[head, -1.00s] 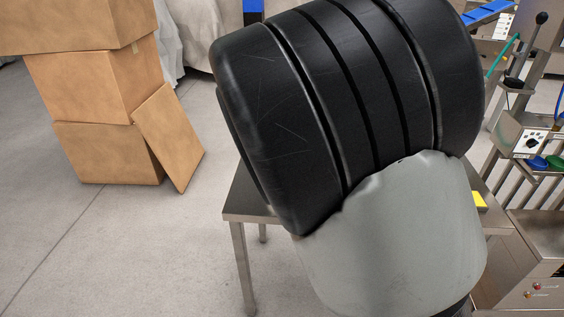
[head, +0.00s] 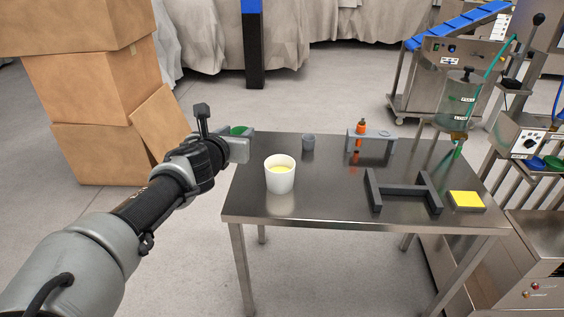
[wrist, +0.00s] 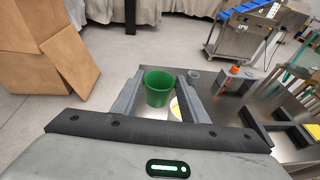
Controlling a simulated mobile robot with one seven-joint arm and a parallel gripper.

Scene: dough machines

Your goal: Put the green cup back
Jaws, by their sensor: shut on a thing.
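My gripper (head: 240,146) is shut on the green cup (wrist: 158,88), which sits upright between the two fingers in the wrist view. In the head view only part of the green cup (head: 238,130) shows behind the fingers, near the table's far left corner. It appears to be held above table height; I cannot tell the exact gap. A white cup (head: 280,180) with yellow contents stands on the steel table (head: 310,205), nearer and to the right of my gripper. In the wrist view the white cup is partly hidden behind the right finger.
On the table stand a small grey cup (head: 308,142), a grey holder (head: 382,145) with an orange-topped bottle (head: 361,128), a dark H-shaped frame (head: 402,190) and a yellow-topped block (head: 466,200). Cardboard boxes (head: 95,90) stand left; machines (head: 455,60) stand right. The table's front middle is clear.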

